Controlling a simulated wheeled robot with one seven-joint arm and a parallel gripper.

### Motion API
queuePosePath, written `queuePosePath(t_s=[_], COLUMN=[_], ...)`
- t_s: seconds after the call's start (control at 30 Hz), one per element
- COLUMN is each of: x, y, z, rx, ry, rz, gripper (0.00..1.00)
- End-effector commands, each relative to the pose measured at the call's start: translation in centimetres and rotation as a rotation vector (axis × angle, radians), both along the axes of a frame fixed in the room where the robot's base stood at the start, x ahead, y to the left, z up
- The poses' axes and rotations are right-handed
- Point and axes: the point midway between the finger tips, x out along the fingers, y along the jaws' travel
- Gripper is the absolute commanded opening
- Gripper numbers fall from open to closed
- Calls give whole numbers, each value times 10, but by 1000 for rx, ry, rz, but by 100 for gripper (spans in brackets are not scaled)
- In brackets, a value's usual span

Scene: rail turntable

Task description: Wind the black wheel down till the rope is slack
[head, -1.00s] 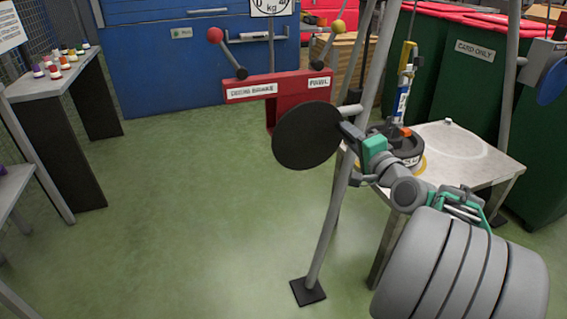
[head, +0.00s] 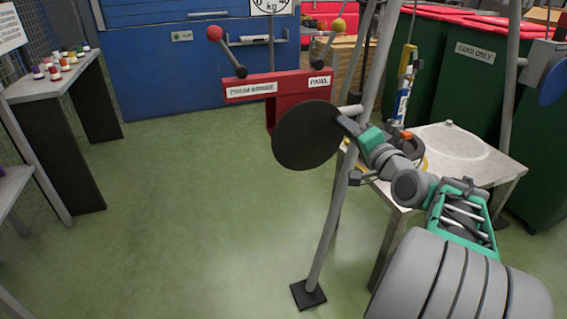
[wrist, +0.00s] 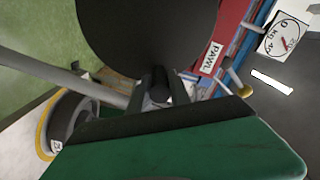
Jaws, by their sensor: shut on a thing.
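The black wheel (head: 307,135) is a flat disc on the red winch frame (head: 300,92); its face fills the top of the wrist view (wrist: 160,30). My gripper (head: 348,127) is at the wheel's right edge, shut on its dark handle (wrist: 157,82), which shows between the wheel and my fingers in the wrist view. A yellow hook (head: 408,58) and a blue-and-white link (head: 402,100) hang above the steel table. A dark round weight (wrist: 68,122) with a yellow ring sits below. I cannot make out whether the rope is taut.
Two levers, with a red knob (head: 214,33) and a yellow knob (head: 338,24), rise from the frame. A kg dial (wrist: 286,38) shows a red needle. Grey frame legs (head: 330,235) and the steel table (head: 480,178) stand close to my arm.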

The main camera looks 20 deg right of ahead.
Motion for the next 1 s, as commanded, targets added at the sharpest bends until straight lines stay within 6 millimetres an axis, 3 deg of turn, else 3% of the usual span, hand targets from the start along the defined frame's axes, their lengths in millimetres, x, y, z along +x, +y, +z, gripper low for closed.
queuePosePath(t_s=[0.4,1.0], x=[0,0], y=[11,17], z=[16,22], rx=[-184,-279], ry=[-8,-8], rz=[4,4], gripper=[0,0])
